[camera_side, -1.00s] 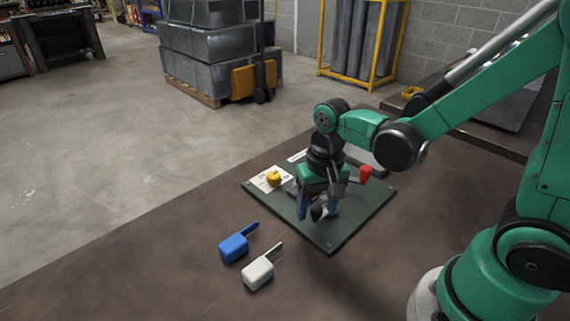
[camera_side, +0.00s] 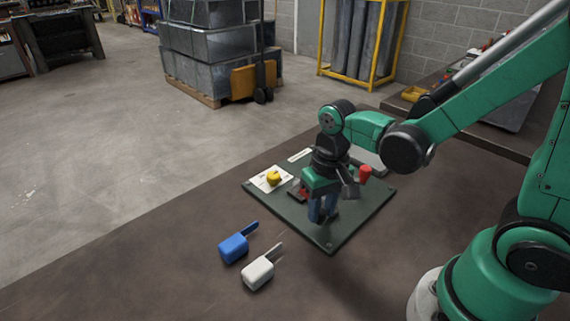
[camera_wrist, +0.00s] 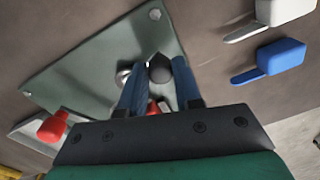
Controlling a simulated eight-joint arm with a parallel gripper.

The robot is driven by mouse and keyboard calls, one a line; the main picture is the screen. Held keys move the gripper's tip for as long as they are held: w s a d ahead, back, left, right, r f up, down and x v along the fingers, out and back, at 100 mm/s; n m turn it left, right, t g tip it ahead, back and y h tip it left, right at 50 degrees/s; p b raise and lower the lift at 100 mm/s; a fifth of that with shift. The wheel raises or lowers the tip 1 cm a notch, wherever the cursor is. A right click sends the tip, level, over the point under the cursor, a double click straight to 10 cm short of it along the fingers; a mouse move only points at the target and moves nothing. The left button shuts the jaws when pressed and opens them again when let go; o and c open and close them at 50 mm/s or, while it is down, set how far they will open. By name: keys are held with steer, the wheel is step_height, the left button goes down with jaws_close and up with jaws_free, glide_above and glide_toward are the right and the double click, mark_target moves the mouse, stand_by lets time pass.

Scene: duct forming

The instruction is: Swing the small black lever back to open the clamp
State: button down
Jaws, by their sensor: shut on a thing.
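The small black lever shows as a dark rounded knob (camera_wrist: 160,68) in the wrist view. The blue fingers of my gripper (camera_side: 321,214) stand on either side of it and are shut on it. In the side view the fingers hide the knob. The dark green base plate (camera_side: 350,222) lies on the table under my gripper. A red part (camera_side: 298,190), possibly of the clamp, shows just left of my fingers. Most of the clamp is hidden behind my gripper, so its state cannot be told.
A red knob (camera_side: 365,172) stands at the plate's right side. A yellow knob (camera_side: 273,179) sits on a white label at its left. A blue handled block (camera_side: 234,247) and a white one (camera_side: 258,273) lie on the table in front. The table's left side is clear.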

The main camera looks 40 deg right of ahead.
steer(key=n, duration=0.1)
steer(key=s+n, duration=0.1)
steer(key=n, duration=0.2)
steer(key=shift+s+d, duration=0.4)
steer(key=n, duration=0.2)
steer(key=s+d+n, duration=0.1)
steer(key=n, duration=0.1)
steer(key=shift+s, duration=0.1)
steer(key=n, duration=0.1)
steer(key=d+n, duration=0.1)
steer(key=n, duration=0.2)
steer(key=shift+s+d+g, duration=0.3)
steer(key=shift+s+d, duration=0.05)
steer(key=shift+s, duration=0.05)
steer(key=shift+s+d+n, duration=0.1)
steer(key=shift+d+n, duration=0.25)
steer(key=shift+n, duration=0.55)
steer(key=shift+d+n, duration=0.35)
steer(key=shift+n, duration=0.55)
steer(key=c, duration=0.6)
jaws_free()
